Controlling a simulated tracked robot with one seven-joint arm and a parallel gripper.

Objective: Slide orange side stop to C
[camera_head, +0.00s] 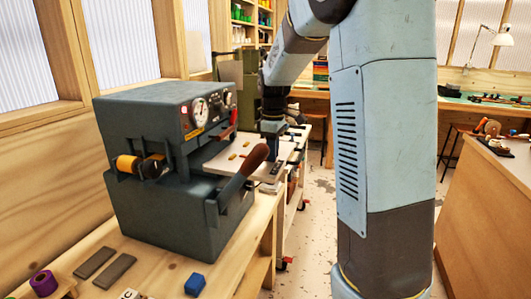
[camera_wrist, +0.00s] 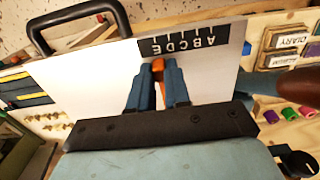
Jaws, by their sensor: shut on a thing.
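The orange side stop (camera_wrist: 159,76) shows as a narrow strip between my two blue-grey fingers in the wrist view. My gripper (camera_wrist: 158,66) is shut on it, over the pale plate (camera_wrist: 88,82). The dark scale strip (camera_wrist: 183,41) with white letters A to E, upside down here, lies just beyond the fingertips. The stop is below the strip's left part; its exact letter is hard to tell.
The grey press (camera_head: 160,215) with a gauge stands on the wooden bench, an orange foil roll (camera_head: 126,163) on its side. Its brown lever handle (camera_head: 254,160) rises close to the plate. A blue block (camera_head: 195,284) and a purple roll (camera_head: 43,284) lie in front.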

